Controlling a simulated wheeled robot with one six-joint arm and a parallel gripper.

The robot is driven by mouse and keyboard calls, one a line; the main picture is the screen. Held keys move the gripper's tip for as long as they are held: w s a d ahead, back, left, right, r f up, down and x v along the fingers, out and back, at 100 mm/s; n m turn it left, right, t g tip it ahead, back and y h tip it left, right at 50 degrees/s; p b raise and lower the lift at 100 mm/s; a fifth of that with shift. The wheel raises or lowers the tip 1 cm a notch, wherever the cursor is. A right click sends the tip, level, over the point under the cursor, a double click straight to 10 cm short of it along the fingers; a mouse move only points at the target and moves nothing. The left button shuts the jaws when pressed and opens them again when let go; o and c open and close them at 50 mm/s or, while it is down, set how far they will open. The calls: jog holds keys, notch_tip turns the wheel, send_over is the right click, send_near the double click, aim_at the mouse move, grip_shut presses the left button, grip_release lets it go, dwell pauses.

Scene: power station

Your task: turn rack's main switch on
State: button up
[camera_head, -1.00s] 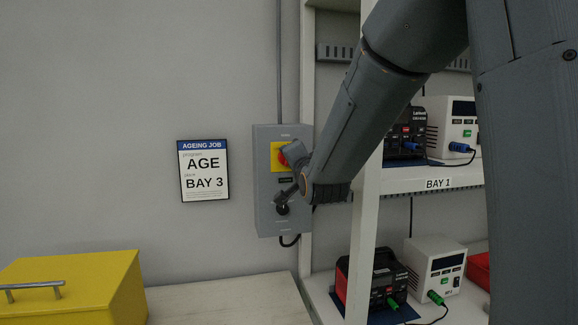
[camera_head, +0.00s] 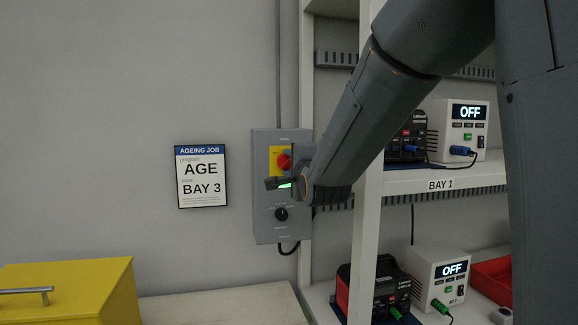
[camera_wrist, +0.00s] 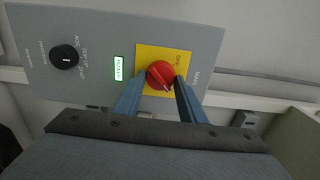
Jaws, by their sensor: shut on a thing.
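The rack's main switch is a red rotary knob on a yellow plate, on a grey wall box (camera_head: 264,225). The knob (camera_head: 284,161) is partly covered by my gripper (camera_head: 285,178) in the head view. In the wrist view my gripper (camera_wrist: 158,89) has one finger on each side of the red knob (camera_wrist: 160,74) and is shut on it. An "ON" label shows beside the knob on the yellow plate (camera_wrist: 146,52). A small display (camera_wrist: 118,68) on the box is lit green.
A black selector knob (camera_wrist: 64,57) sits on the same box, below the switch in the head view (camera_head: 281,214). The rack (camera_head: 368,230) stands close on the right; its white units (camera_head: 465,133) show "OFF". A yellow case (camera_head: 75,290) and job sign (camera_head: 202,178) are left.

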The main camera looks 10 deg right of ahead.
dwell(0.3)
jog(key=o, duration=1)
jog(key=s+b, duration=0.1)
jog(key=s, duration=0.6)
jog(key=shift+s, duration=0.4)
